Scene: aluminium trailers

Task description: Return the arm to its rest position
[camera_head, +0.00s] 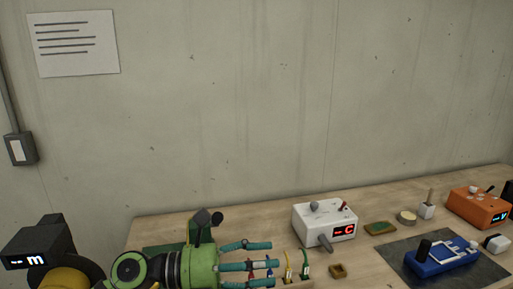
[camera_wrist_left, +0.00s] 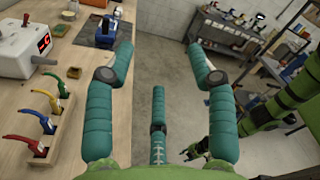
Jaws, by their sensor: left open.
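My left arm comes in from the lower left of the head view. Its green gripper with teal fingers (camera_head: 270,264) is over the near left part of the wooden workbench (camera_head: 172,217). The fingers are spread. In the left wrist view the left gripper (camera_wrist_left: 160,76) is wide open, with nothing between its fingertips and the grey floor behind them. Green links of what looks like my right arm (camera_wrist_left: 290,100) show at the right of that view. Its gripper end is too small and dark to judge.
Close by on the bench are a white box with a red display (camera_head: 325,222) and a row of coloured levers (camera_wrist_left: 40,125). Further right are a blue device (camera_head: 440,257) on a dark mat and an orange box (camera_head: 480,207). A concrete wall (camera_head: 240,110) stands behind.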

